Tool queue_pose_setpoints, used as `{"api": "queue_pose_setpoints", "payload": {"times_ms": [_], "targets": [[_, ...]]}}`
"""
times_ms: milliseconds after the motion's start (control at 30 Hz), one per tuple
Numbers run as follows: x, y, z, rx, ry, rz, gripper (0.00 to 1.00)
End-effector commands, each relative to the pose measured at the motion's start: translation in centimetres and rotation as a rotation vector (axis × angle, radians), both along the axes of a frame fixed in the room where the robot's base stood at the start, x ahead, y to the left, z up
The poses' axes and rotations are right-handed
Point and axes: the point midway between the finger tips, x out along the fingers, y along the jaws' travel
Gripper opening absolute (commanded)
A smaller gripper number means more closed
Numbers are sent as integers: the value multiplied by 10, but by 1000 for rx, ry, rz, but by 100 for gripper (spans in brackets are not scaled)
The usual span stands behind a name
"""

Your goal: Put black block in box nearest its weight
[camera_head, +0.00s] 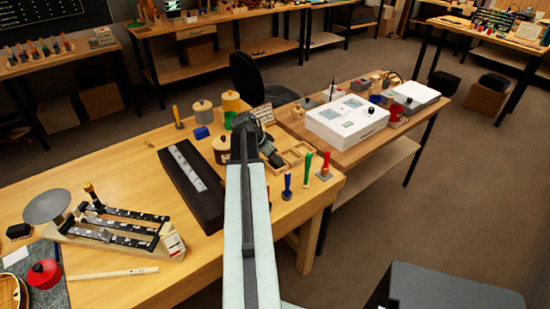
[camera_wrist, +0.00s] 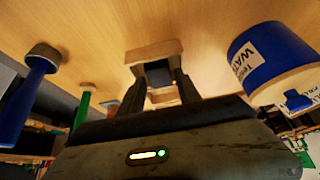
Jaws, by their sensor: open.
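My gripper (camera_wrist: 160,75) is open, low over the workbench among small open wooden boxes (camera_head: 297,153); in the head view my arm hides part of them. In the wrist view a dark square (camera_wrist: 158,73), probably the black block, shows between the fingers. Pale wood (camera_wrist: 152,50) borders it, apparently a box wall; I cannot tell whether the block touches a finger or the box floor. A small black object (camera_head: 19,231) lies at the far left beside the wooden balance (camera_head: 115,228) with its round grey pan.
Upright handled tools (camera_head: 306,168) stand near the bench's right edge, close to the boxes. A blue labelled container (camera_wrist: 268,60) stands right of the gripper in the wrist view. A long dark case (camera_head: 190,185) lies left of my arm. A white device (camera_head: 346,120) stands on the side table.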

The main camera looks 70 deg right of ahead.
Motion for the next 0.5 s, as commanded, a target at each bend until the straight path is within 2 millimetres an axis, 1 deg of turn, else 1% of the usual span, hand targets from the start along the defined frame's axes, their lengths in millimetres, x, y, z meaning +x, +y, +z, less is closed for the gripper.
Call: {"api": "queue_pose_setpoints", "payload": {"times_ms": [33, 200, 300, 400, 500], "targets": [[2, 5, 19, 0, 0, 1, 40], [13, 23, 57, 1, 1, 2, 40], [20, 32, 76, -1, 0, 1, 40], [24, 38, 86, -1, 1, 1, 40], [26, 41, 88, -1, 1, 0, 40]]}}
